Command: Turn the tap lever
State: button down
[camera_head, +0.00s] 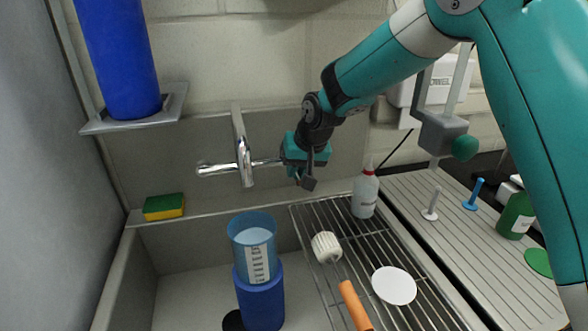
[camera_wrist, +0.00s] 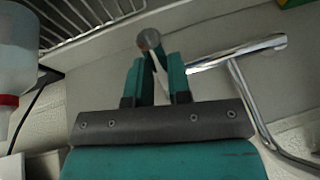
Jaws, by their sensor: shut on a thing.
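The chrome tap (camera_head: 243,160) is fixed to the sink's back wall, its spout reaching forward over the basin. In the wrist view the tap (camera_wrist: 262,110) lies to the right of my gripper. My gripper (camera_head: 305,178) is at the right end of the tap's crossbar. In the wrist view the teal fingers of my gripper (camera_wrist: 158,82) are closed around the tap lever (camera_wrist: 150,40), whose round end shows beyond the fingertips. Most of the lever is hidden between the fingers, so its exact angle is hard to tell.
A clear measuring jug (camera_head: 256,262) stands on a blue cylinder (camera_head: 261,300) below the tap. A wire rack (camera_head: 330,285) holds a white bottle (camera_head: 365,192), a brush and a white disc. A sponge (camera_head: 164,206) sits on the left ledge. A shelf (camera_head: 172,106) carries another blue cylinder (camera_head: 118,55).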

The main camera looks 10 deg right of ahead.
jog(key=shift+r, duration=0.1)
jog(key=c, duration=1.1)
grip_release()
jog(key=shift+o, duration=0.2)
jog(key=b+v, duration=0.3)
jog(key=v, duration=1.4)
jog(key=shift+s+r, duration=0.1)
jog(key=shift+s, duration=0.05)
jog(key=s+a+f+n+g+y, duration=0.1)
jog(key=s+f+n+g, duration=0.1)
jog(key=s, duration=1.2)
jog(key=s+a+f+n+g+y, duration=0.1)
jog(key=s+f+n, duration=0.4)
jog(key=s, duration=0.9)
notch_tip(320, 180, down, 2)
jog(key=shift+s+a+f+g, duration=0.1)
jog(key=shift+s+a+g, duration=0.3)
jog(key=shift+a+g, duration=0.25)
